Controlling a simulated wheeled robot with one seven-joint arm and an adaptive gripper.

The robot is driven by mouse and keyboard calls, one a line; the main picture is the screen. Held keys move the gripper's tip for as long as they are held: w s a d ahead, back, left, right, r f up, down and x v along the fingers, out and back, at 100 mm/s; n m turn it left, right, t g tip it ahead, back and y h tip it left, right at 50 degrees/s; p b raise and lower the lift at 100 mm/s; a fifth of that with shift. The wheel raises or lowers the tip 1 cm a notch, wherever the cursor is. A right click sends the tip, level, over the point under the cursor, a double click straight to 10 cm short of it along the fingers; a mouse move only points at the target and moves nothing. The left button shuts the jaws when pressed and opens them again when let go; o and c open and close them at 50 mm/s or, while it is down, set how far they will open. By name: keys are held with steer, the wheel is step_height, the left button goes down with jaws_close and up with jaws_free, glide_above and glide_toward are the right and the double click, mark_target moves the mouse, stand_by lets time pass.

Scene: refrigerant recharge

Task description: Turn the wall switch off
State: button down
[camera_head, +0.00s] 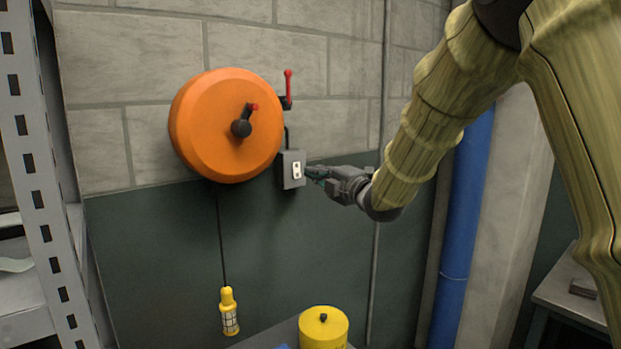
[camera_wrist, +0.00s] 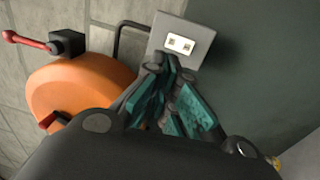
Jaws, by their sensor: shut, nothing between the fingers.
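The wall switch is a small grey box (camera_head: 291,169) with a pale front plate, mounted on the wall just right of the orange reel. Its light rocker (camera_head: 296,170) shows in the head view, and the wrist view shows the rocker (camera_wrist: 180,44) as a pale rectangle with two dark marks. My gripper (camera_head: 313,173) comes in from the right with its fingertips close to the switch. In the wrist view, the teal-padded fingers (camera_wrist: 172,66) are shut and empty, with their tips at the lower edge of the switch plate. I cannot tell whether they touch it.
The orange reel (camera_head: 215,125) with a black crank sticks out from the wall left of the switch. A red-handled lever (camera_head: 288,88) is above. A yellow lamp (camera_head: 228,312) hangs below on a cord. A blue pipe (camera_head: 462,230) runs at right; metal shelving (camera_head: 45,200) stands left.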

steer(key=shift+s+d+r+b, duration=0.25)
steer(key=shift+s+d, duration=0.4)
steer(key=shift+s, duration=0.3)
steer(key=shift+s+d+r+b, duration=0.15)
steer(key=shift+s+d+b, duration=0.1)
steer(key=shift+s+d, duration=0.5)
steer(key=shift+s+a, duration=0.15)
steer(key=shift+s, duration=0.05)
